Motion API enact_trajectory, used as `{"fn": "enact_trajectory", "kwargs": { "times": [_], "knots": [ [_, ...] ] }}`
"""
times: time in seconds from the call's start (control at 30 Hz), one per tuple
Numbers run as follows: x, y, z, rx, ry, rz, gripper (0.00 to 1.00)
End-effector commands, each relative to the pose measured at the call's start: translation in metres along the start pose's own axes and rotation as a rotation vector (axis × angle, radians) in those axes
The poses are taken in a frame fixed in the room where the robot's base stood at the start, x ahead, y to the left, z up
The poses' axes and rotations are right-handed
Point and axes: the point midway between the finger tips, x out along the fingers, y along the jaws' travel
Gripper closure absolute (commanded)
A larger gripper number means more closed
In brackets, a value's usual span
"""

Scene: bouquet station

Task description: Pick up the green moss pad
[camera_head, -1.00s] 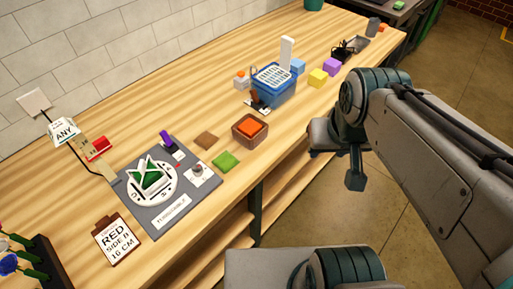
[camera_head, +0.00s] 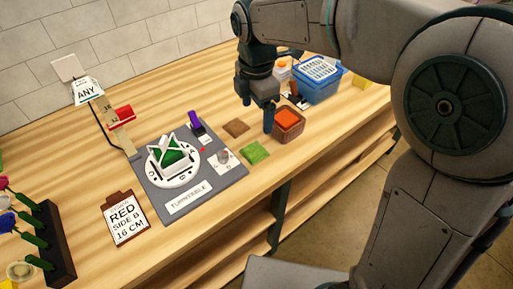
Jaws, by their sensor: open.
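The green moss pad (camera_head: 255,153) is a small flat textured square lying on the wooden bench, just right of the grey turntable board (camera_head: 222,184). My gripper (camera_head: 256,122) points downward above the bench, up and slightly right of the moss pad in the picture. It appears empty, with its fingers apart from the pad. It is between a flat brown pad (camera_head: 236,128) and a brown box with an orange block (camera_head: 288,118) in it. The gripper partly covers the space behind that box. The moss pad is fully visible.
A blue basket (camera_head: 318,88) stands behind the brown box. A clipboard reading "RED SIDE B 16 CM" (camera_head: 125,218) lies at the front left. A dark rack (camera_head: 47,243) with flowers is at far left. The bench's front edge runs close below the moss pad.

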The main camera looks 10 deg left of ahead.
Motion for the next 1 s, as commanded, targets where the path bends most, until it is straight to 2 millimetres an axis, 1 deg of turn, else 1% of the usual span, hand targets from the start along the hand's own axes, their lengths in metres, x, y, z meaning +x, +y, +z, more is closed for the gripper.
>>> {"fn": "enact_trajectory", "kwargs": {
  "times": [0.03, 0.1, 0.2, 0.27, 0.5, 0.6, 0.83, 1.0],
  "knots": [
    [0.006, 0.006, -0.006, -0.054, 0.005, -0.007, 0.18],
    [0.01, 0.01, -0.011, -0.105, 0.01, -0.014, 0.18],
    [0.019, 0.012, -0.014, -0.137, 0.012, -0.018, 0.18],
    [0.028, 0.012, -0.014, -0.14, 0.013, -0.019, 0.18],
    [0.075, 0.011, -0.014, -0.136, 0.013, -0.02, 0.18],
    [0.088, 0.011, -0.015, -0.135, 0.012, -0.018, 0.18],
    [0.104, 0.01, -0.015, -0.134, 0.012, -0.017, 0.18],
    [0.13, 0.008, -0.015, -0.135, 0.012, -0.019, 0.18]
  ]
}}
